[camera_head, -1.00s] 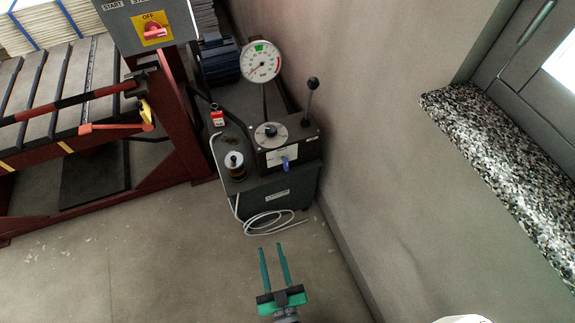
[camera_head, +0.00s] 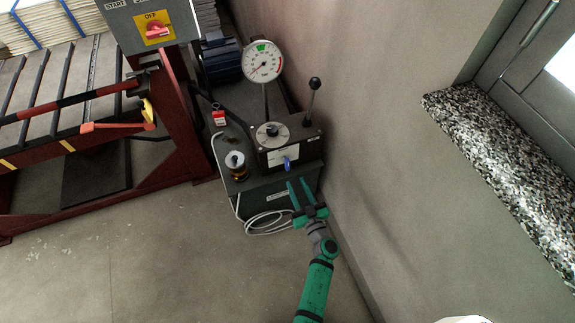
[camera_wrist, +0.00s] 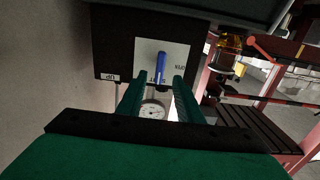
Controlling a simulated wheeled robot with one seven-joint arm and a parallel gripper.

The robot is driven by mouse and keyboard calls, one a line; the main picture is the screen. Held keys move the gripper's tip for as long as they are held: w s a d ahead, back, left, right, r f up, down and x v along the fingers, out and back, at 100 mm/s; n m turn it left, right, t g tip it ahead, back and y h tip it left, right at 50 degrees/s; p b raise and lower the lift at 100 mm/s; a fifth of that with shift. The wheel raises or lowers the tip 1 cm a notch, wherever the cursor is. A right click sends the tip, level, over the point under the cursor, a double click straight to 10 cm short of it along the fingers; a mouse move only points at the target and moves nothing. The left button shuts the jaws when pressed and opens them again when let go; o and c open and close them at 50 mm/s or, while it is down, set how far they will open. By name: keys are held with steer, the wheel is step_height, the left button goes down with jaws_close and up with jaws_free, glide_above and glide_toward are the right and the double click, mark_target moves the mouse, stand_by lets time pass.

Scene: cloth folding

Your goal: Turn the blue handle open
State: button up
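The blue handle (camera_head: 287,163) is a small lever on the front of a dark control box (camera_head: 312,150). In the wrist view the blue handle (camera_wrist: 160,67) stands upright in the picture on a pale label plate (camera_wrist: 180,52), with lettering at the plate's side. My gripper (camera_head: 299,184) is just below the handle in the head view, its green fingers pointing up toward the box. In the wrist view my gripper (camera_wrist: 158,82) has its fingers apart, with the handle between or just beyond their tips. Whether they touch it is unclear.
A round gauge (camera_head: 262,61) and a black-knobbed lever (camera_head: 314,97) rise above the box. A small amber-and-metal container (camera_head: 236,165) stands left of it. The wall is close on the right; a red-framed machine (camera_head: 165,150) stands left.

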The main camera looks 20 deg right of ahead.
mark_target(289, 168)
steer(key=w, duration=1)
steer(key=shift+w+a, duration=0.15)
steer(key=shift+w, duration=0.05)
steer(key=shift+c, duration=0.4)
jaws_close()
